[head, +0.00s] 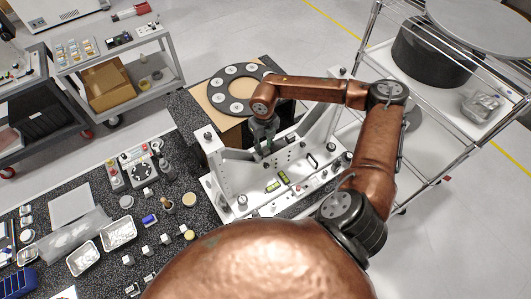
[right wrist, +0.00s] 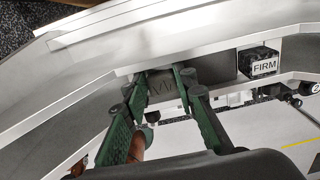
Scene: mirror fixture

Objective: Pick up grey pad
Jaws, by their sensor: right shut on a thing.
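My right gripper (head: 264,148) reaches down into the white fixture (head: 225,158) in the head view. In the right wrist view its two green fingers (right wrist: 164,84) are shut on the grey pad (right wrist: 162,90), a dark grey block with a zigzag mark on its face. The pad sits between the fingertips against the pale frame, and the fingers hide its sides. I cannot tell whether it still touches the frame. In the head view the pad is too small and covered to make out. My left gripper is not in view.
A dark ring with white discs (head: 232,88) lies behind the fixture. Metal trays (head: 118,233) and small parts crowd the speckled table at left. A wire rack (head: 440,80) stands at right.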

